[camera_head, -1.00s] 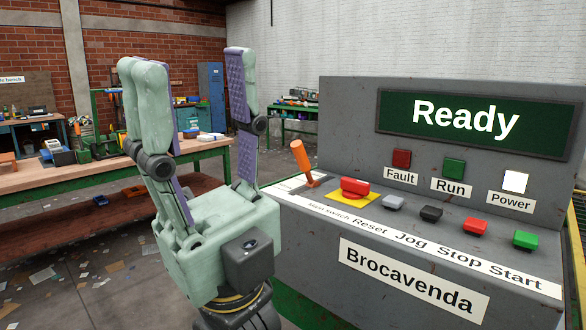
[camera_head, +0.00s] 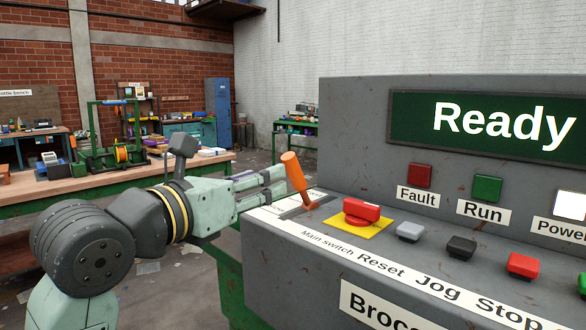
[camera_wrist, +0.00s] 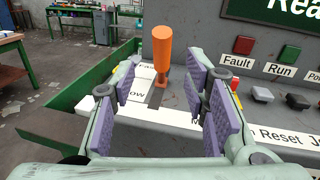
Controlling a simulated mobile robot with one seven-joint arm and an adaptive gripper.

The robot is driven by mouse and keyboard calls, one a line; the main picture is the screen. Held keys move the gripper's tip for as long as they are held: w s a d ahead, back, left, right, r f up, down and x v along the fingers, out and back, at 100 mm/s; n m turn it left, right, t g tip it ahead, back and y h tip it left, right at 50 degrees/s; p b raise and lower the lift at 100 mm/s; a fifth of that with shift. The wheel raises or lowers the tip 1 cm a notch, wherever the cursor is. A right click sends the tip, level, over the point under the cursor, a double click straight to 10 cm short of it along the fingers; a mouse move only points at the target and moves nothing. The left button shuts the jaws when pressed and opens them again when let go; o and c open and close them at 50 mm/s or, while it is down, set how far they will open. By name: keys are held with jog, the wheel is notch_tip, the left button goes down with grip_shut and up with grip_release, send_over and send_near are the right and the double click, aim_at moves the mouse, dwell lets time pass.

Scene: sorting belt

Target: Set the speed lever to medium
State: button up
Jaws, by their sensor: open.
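The orange speed lever (camera_head: 294,178) stands tilted in a dark slot at the left end of the grey console (camera_head: 290,258). In the wrist view the lever (camera_wrist: 163,50) rises ahead of and between my fingers. Its slot (camera_wrist: 156,97) runs from the lever's foot toward me. White labels lie left of the slot; one reads partly "ow", and one farther off is mostly hidden. My gripper (camera_head: 279,182) is open and level, pointing at the lever from the left. In the wrist view my gripper (camera_wrist: 161,76) has purple pads spread apart, with nothing between them clearly touched.
A red main switch (camera_head: 361,211) on a yellow plate sits just right of the lever. Grey (camera_head: 411,231), black (camera_head: 461,246) and red (camera_head: 523,265) buttons follow. The screen (camera_head: 490,130) reads "Ready". A workbench (camera_head: 130,185) stands behind on the left.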

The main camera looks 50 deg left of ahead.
aim_at(288, 169)
jog(key=p+x, duration=0.2)
jog(key=x, duration=0.7)
jog(key=shift+w, duration=0.45)
grip_shut()
